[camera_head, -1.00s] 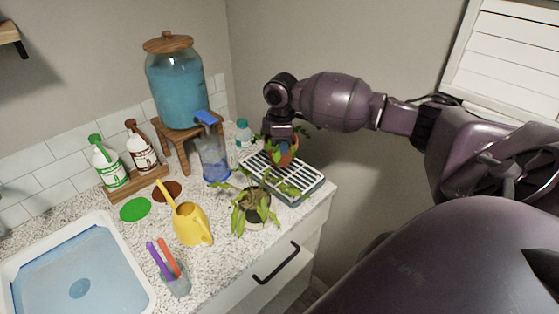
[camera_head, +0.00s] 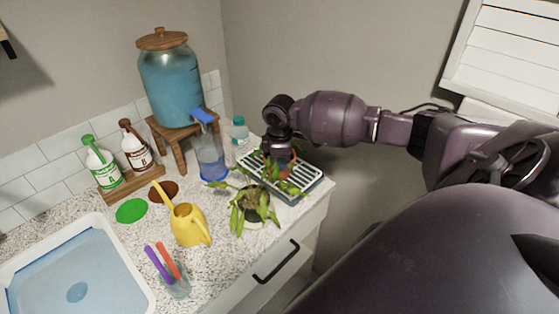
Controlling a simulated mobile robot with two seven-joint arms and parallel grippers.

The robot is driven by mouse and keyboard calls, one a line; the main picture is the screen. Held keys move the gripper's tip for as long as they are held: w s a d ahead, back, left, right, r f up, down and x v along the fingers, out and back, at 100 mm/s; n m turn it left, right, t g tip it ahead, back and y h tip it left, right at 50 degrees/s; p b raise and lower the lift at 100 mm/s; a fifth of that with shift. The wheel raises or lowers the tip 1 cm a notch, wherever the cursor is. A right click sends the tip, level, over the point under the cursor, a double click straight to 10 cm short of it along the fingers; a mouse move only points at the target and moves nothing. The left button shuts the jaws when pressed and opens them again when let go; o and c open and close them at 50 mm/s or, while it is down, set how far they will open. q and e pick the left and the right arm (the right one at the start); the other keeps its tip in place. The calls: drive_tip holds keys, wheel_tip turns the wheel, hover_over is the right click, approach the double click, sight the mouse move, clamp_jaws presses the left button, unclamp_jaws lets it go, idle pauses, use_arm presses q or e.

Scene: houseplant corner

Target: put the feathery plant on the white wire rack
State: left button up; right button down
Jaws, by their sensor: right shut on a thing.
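My right gripper (camera_head: 280,156) is shut on a plant in a terracotta-coloured pot (camera_head: 290,161). It holds the plant at the white wire rack (camera_head: 296,182), toward its back part. The gripper hides much of the plant, so I cannot tell if its leaves are feathery or if the pot touches the rack. The rack is a slatted white grid over a grey tray at the counter's right end. My left gripper is not in view.
A leafy drooping plant (camera_head: 257,207) stands just in front of the rack, its leaves reaching over the rack's edge. A yellow watering can (camera_head: 188,226), a clear pitcher (camera_head: 211,161) and a teal-capped bottle (camera_head: 240,134) stand nearby. A big blue dispenser (camera_head: 171,85) stands behind.

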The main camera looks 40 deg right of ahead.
drive_tip(key=c, duration=1.2)
unclamp_jaws()
drive_tip(key=shift+f, duration=0.1)
wheel_tip(320, 180, up, 12)
drive_tip(key=shift+r+b, duration=0.15)
drive_tip(key=shift+b, duration=0.4)
